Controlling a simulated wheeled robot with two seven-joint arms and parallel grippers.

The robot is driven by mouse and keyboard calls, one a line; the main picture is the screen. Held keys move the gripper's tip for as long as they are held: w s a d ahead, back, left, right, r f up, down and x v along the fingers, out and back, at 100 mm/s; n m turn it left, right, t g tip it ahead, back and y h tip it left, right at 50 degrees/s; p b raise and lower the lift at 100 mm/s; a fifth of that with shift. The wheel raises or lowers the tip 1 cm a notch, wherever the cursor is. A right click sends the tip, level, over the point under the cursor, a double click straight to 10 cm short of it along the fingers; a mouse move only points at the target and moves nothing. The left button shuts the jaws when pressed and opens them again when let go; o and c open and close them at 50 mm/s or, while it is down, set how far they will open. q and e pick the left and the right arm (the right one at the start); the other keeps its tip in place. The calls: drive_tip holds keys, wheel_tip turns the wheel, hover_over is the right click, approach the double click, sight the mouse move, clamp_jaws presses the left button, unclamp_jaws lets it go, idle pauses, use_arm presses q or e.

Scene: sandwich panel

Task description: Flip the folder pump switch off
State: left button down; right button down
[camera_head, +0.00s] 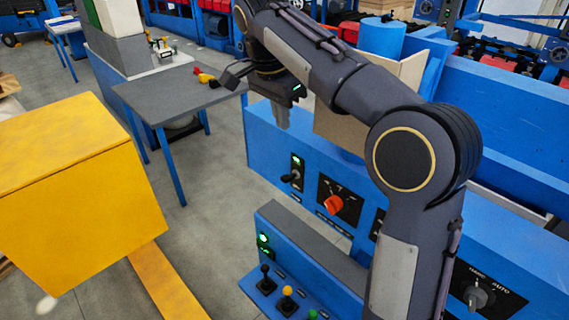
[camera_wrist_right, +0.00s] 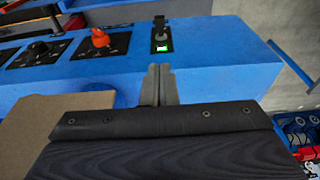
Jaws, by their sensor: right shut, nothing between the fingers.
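A black toggle switch (camera_head: 291,178) with a lit green light sits at the left end of the upper blue panel (camera_head: 340,235). In the right wrist view this toggle (camera_wrist_right: 161,36) is ahead of the fingertips, with its green light on the near side. Its label is too small to read, so I cannot confirm it is the folder pump switch. My right gripper (camera_head: 283,125) points down above the panel's left end, shut and empty. In the wrist view its closed fingers (camera_wrist_right: 161,70) are apart from the switch. My left gripper is out of view.
A red rotary knob (camera_head: 334,204) is right of the toggle. A lower panel (camera_head: 300,262) carries black, yellow and green levers. A brown board (camera_head: 342,134) stands close beside the right gripper. A grey table (camera_head: 170,97) and a yellow box (camera_head: 75,200) are at left.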

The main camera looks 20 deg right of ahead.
hover_over(284, 178)
drive_tip(key=x, duration=0.4)
drive_tip(key=a+x, duration=0.1)
drive_tip(key=x, duration=0.7)
drive_tip(key=shift+s+a+f+p, duration=0.2)
drive_tip(key=shift+s+a+p, duration=0.05)
drive_tip(key=shift+s+p, duration=0.05)
drive_tip(key=shift+a+f, duration=0.2)
drive_tip(key=shift+f, duration=0.65)
drive_tip(key=h+b, duration=0.1)
drive_tip(key=b, duration=0.1)
drive_tip(key=a+f+t+h+b, duration=0.1)
drive_tip(key=b, duration=0.1)
drive_tip(key=f+h+b, duration=0.1)
drive_tip(key=b, duration=0.1)
drive_tip(key=shift+s+a+f+h, duration=0.15)
drive_tip(key=shift+s+a+h, duration=0.1)
drive_tip(key=shift+a+h, duration=0.1)
drive_tip(key=shift+d+r, duration=0.15)
drive_tip(key=shift+r, duration=0.2)
